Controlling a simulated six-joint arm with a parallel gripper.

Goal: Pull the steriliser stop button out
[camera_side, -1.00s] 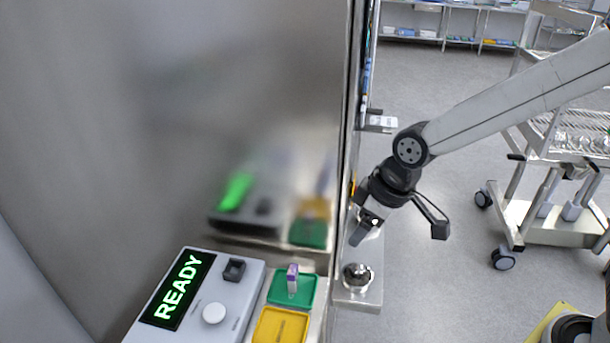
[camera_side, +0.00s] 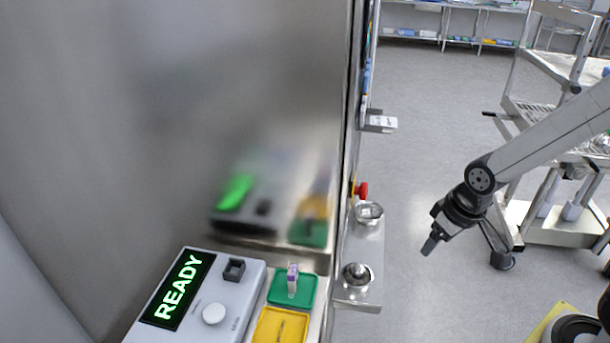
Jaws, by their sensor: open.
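The red stop button (camera_side: 362,190) sticks out sideways from the edge of the steel steriliser wall, with a bit of yellow behind it. Whether it is pushed in or out I cannot tell at this size. My gripper (camera_side: 464,252) is open and empty, to the right of the button and lower in the picture, clear of it. One finger points down and left, the other hangs lower right. Nothing touches the button.
A steel shelf (camera_side: 349,290) below the button carries a round metal knob (camera_side: 356,275) and a metal cup (camera_side: 368,212). A control box reads READY (camera_side: 178,290). Green (camera_side: 307,291) and yellow (camera_side: 290,329) trays stand beside it. A wheeled trolley (camera_side: 545,232) stands behind my arm.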

